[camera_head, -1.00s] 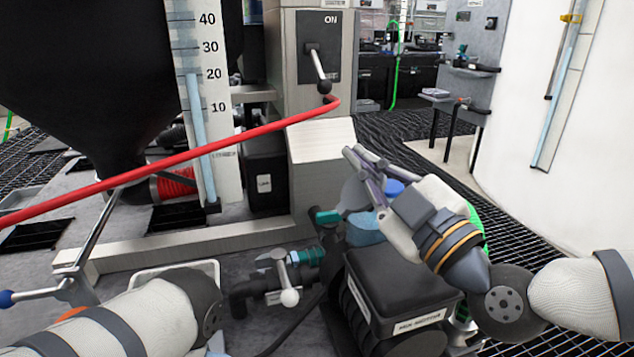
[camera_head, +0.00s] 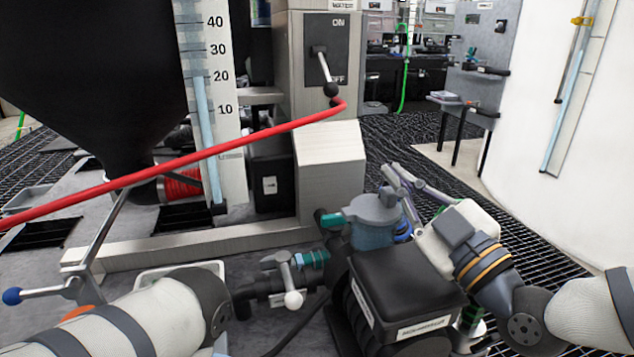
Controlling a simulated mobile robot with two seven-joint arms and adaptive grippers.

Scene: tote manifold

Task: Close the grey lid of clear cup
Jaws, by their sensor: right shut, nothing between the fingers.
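The clear cup (camera_head: 372,237), with a bluish tint, stands behind the black box in the middle of the camera_head view. Its grey lid (camera_head: 370,209) lies flat over the cup's top and looks closed. My right gripper (camera_head: 391,170) is just right of and above the lid, with its fingers shut and empty. The fingers overlap the lid's right side in the picture; I cannot tell whether they touch it. My left arm shows at the bottom left, but its gripper is out of view.
A black box (camera_head: 408,282) stands in front of the cup. A valve with a white-knobbed handle (camera_head: 293,298) is to its left. A red bar (camera_head: 190,158) crosses the left half. A grey cabinet (camera_head: 330,165) with a lever stands behind. Dark grating lies to the right.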

